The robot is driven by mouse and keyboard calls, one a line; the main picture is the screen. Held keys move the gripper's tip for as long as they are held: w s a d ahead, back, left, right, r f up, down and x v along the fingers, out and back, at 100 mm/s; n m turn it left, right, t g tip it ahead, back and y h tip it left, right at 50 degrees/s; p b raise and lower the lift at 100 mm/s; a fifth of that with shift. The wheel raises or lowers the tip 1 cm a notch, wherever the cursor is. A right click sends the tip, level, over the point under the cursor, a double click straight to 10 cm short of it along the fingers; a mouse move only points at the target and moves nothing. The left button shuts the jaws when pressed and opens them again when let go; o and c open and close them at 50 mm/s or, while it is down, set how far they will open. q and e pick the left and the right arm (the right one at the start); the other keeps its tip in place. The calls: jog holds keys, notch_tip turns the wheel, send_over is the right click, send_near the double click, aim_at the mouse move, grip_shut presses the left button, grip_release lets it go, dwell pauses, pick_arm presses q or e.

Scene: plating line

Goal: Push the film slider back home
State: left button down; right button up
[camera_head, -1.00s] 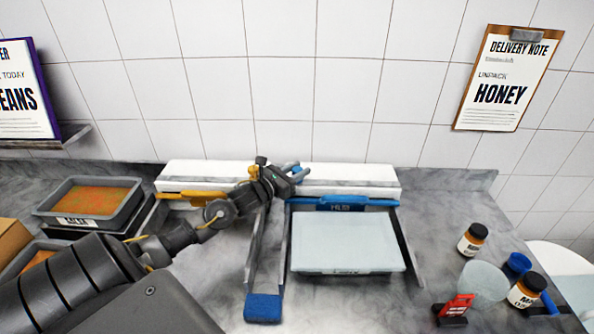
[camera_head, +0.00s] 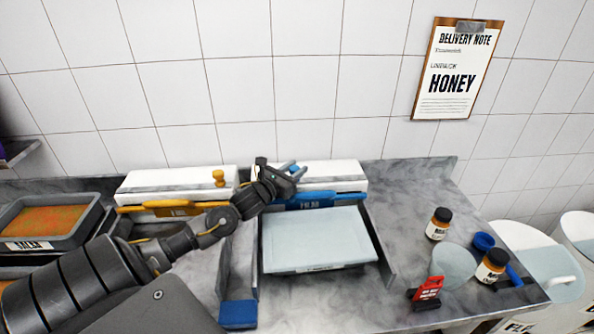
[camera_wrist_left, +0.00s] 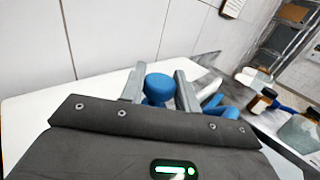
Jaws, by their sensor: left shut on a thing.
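The film dispenser is a white housing (camera_head: 335,178) against the wall, with a blue bar marked FILM (camera_head: 325,199) along its front. The slider's round blue knob (camera_wrist_left: 158,88) shows in the left wrist view between my left gripper's fingers (camera_wrist_left: 160,90). In the head view my left gripper (camera_head: 292,171) is at the top of the housing, left of its middle, and shut on the knob. Its fingers mostly hide the knob there. A tray with a pale cover (camera_head: 318,240) sits in front of the blue bar. My right gripper is not in view.
A yellow knob (camera_head: 218,178) and yellow bar (camera_head: 168,208) belong to the white unit on the left. A salsa tray (camera_head: 52,224) stands further left.

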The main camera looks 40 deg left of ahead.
pick_arm(q)
jog(key=c, duration=1)
grip_release()
jog(key=shift+w, duration=0.1)
jog(key=shift+c, duration=0.2)
jog(key=s+b, duration=0.3)
jog(key=s, duration=0.8)
jog(key=shift+d+b, duration=0.2)
jog(key=shift+b, duration=0.1)
jog(key=shift+w+r, duration=0.1)
